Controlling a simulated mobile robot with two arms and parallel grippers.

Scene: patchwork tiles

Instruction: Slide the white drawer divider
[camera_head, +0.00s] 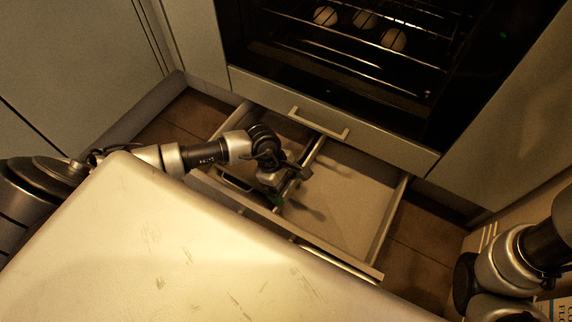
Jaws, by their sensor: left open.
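The open drawer (391,220) extends from below the oven. The white divider (314,150) is a thin upright strip running from back to front inside it, with a compartment on each side. My left gripper (292,188) is over the drawer, open, at the divider's nearer part, and hides some of it. I cannot tell whether the fingers touch the divider or straddle it. My right arm shows at the lower right edge, but its gripper is out of view.
The right compartment (345,195) looks empty. A dark-edged item (236,182) lies in the left compartment, partly hidden by my left arm. Above the drawer are a panel with a bar handle (318,124) and an oven with racks (340,50) holding several round items.

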